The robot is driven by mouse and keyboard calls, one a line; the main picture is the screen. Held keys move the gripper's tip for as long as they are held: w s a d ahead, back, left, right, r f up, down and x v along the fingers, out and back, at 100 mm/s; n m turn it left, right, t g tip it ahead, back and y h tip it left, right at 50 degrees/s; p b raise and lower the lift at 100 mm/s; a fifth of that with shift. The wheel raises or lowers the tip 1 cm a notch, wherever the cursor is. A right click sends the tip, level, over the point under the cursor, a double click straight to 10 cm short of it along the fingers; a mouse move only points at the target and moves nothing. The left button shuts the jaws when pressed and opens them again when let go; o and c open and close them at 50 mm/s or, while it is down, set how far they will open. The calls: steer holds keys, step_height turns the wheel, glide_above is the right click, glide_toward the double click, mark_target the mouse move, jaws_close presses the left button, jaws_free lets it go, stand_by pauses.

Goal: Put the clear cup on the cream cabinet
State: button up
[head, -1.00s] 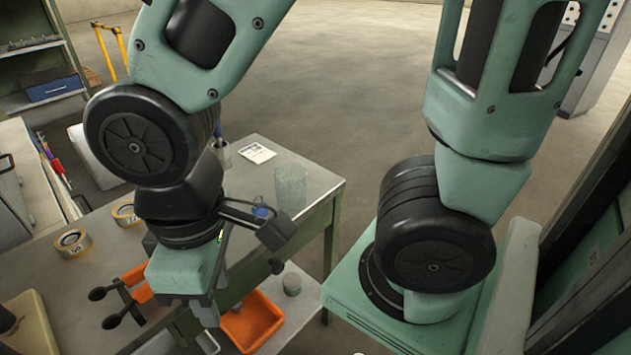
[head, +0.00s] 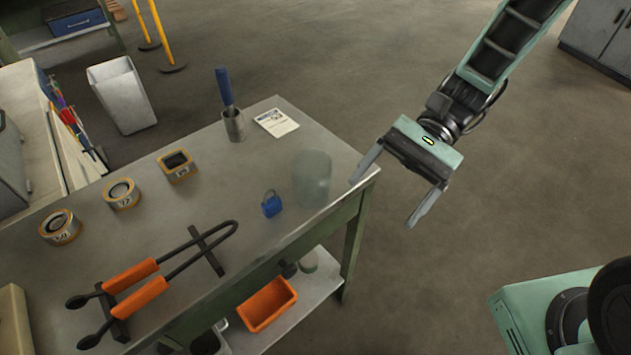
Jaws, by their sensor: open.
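The clear cup (head: 312,180) stands upright on the grey workbench (head: 250,175), near its right end. My gripper (head: 382,204) is open and empty, just right of the cup and by the bench's right edge. Its two fingers point down-left in the head view, and a gap shows between it and the cup. A pale cream unit (head: 45,125) at the left edge looks like the cream cabinet; only part of it shows.
A blue padlock (head: 271,204) is close left of the cup. A holder (head: 233,126) with a blue-handled tool and a card (head: 277,122) stand behind. Orange-handled tongs (head: 150,280) and several ring gauges lie left. An orange bin (head: 267,303) sits on the lower shelf.

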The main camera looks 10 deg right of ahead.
steer(key=w+d+f+m+t+y, duration=0.5)
steer(key=w+d+m+t+y, duration=0.15)
steer(key=w+m, duration=0.3)
steer(key=y+p, duration=0.1)
steer(key=p, duration=0.1)
glide_toward(293, 179)
steer(key=shift+t, duration=0.25)
steer(key=a, duration=0.6)
steer(key=shift+s+a+f, duration=0.1)
steer(key=shift+a+f, duration=0.15)
steer(key=shift+a, duration=0.1)
steer(key=c, duration=1.2)
steer(key=shift+o, duration=0.2)
